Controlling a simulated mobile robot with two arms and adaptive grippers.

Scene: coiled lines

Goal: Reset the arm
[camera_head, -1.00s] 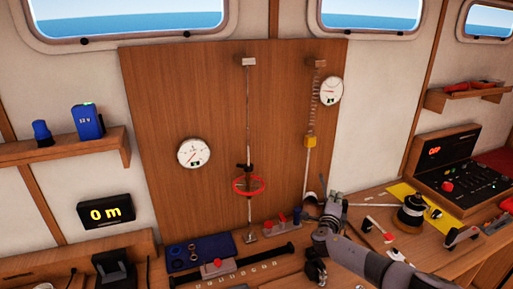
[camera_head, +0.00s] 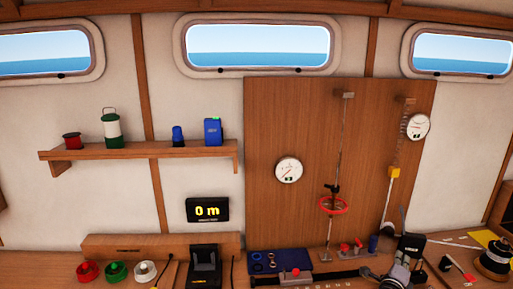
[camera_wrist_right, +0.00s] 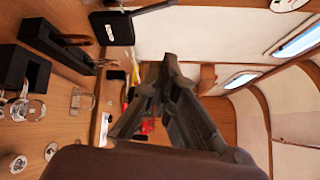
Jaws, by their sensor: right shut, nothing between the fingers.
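My right arm shows at the lower right of the head view, over the bench. Its dark gripper (camera_head: 369,275) is small there and lies close to the end of a long black bar (camera_head: 320,277). In the right wrist view the gripper's two fingers (camera_wrist_right: 168,62) meet at their tips, shut with nothing between them. My left arm and gripper are not in either view.
A wooden panel (camera_head: 300,120) holds gauges, a red ring (camera_head: 333,205) and hanging lines. A shelf (camera_head: 140,150) carries a lantern (camera_head: 112,128) and a blue battery (camera_head: 213,132). Several coloured spools (camera_head: 116,271) and a black stand (camera_head: 204,265) sit on the bench at left.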

